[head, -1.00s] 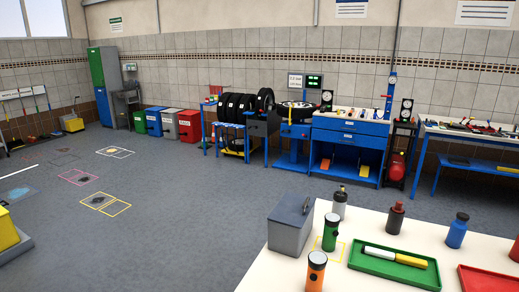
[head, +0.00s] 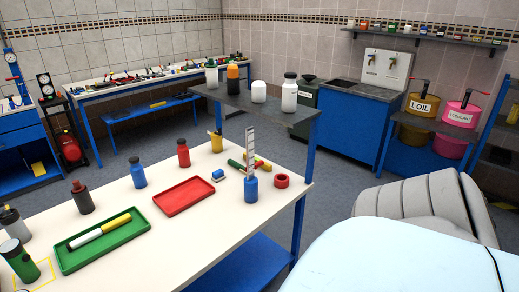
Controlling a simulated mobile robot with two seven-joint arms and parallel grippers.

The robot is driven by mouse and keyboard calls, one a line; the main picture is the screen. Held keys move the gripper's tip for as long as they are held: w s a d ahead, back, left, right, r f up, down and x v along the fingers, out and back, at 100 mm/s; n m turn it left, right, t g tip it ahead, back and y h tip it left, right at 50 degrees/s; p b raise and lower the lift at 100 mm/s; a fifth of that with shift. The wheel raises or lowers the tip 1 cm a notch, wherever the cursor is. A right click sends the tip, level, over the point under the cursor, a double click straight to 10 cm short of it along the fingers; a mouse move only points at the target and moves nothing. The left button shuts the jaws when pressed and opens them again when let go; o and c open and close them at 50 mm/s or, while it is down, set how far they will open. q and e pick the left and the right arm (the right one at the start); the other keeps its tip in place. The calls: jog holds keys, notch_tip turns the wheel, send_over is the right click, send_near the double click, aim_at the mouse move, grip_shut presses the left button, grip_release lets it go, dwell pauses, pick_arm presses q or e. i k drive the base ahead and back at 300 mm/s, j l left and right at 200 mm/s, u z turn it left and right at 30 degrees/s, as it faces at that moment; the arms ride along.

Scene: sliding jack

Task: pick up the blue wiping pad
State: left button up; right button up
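A small blue and white block (head: 218,175) lies on the cream worktable (head: 215,232), right of the red tray; it may be the blue wiping pad, but it is too small to be sure. It sits left of a blue pot with a tall ruler-like strip (head: 251,185). Nothing is seen touching it. Neither of my grippers is in view.
The worktable also holds a green tray (head: 125,253) with a white and yellow stick, a red tray (head: 184,196), several bottles and a red ring (head: 282,181). A dark raised shelf (head: 255,106) stands at its far end. A large pale-blue surface (head: 400,260) and grey seat (head: 425,205) fill the lower right.

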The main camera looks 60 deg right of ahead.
aim_at(218, 176)
jog(key=z, duration=1.65)
jog(key=i+l+u, duration=0.1)
jog(key=l, duration=0.25)
jog(key=i+l, duration=0.25)
jog(key=l, duration=0.15)
jog(key=i+l+u, duration=0.15)
jog(key=l, duration=0.2)
jog(key=i+l, duration=0.2)
jog(key=l, duration=0.2)
jog(key=i+l+u, duration=0.15)
jog(key=l, duration=0.25)
jog(key=i+l, duration=0.1)
jog(key=l, duration=0.3)
jog(key=i+l+u, duration=0.15)
jog(key=l, duration=0.3)
jog(key=i+l, duration=0.1)
jog(key=l, duration=0.3)
jog(key=i+l+u, duration=0.1)
jog(key=i+l, duration=0.1)
jog(key=l, duration=0.05)
